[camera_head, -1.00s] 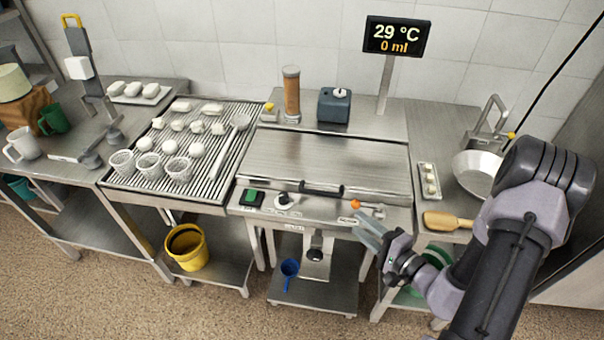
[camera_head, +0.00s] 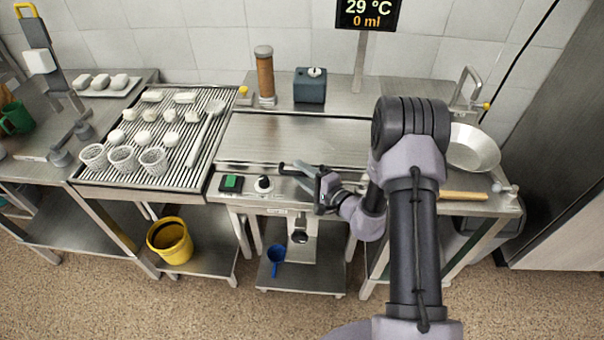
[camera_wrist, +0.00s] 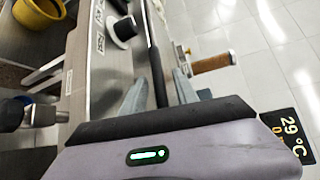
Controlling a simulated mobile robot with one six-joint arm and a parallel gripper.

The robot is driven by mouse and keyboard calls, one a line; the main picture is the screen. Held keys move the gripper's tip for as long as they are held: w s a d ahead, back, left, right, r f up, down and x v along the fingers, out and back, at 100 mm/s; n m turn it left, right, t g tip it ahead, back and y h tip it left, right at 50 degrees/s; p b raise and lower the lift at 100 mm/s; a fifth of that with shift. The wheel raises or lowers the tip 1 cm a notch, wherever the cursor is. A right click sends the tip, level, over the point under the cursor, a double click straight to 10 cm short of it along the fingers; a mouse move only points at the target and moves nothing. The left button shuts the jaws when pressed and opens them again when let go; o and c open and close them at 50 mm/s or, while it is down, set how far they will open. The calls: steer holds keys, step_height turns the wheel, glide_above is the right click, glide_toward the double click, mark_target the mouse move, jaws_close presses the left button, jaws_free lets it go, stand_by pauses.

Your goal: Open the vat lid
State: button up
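The vat lid (camera_head: 290,135) is a flat brushed-steel panel lying closed on the vat. Its dark bar handle (camera_head: 286,168) runs along the lid's front edge, and its right part is hidden by my gripper. My gripper (camera_head: 307,178) is at the right part of the handle. In the wrist view, the black handle bar (camera_wrist: 155,68) runs between the two grey fingers of my gripper (camera_wrist: 160,90). The fingers stand apart on either side of the bar, with gaps visible, so the gripper is open around it.
A green button (camera_head: 231,182) and a round knob (camera_head: 263,184) sit on the front panel left of the gripper. A ridged drainer with cups (camera_head: 153,160) is at left, a steel pan (camera_head: 472,150) at right. A blue-grey box (camera_head: 310,88) and a brown cylinder (camera_head: 265,78) stand behind the lid.

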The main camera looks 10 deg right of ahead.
steer(key=shift+c, duration=0.3)
jaws_close()
stand_by(1.1)
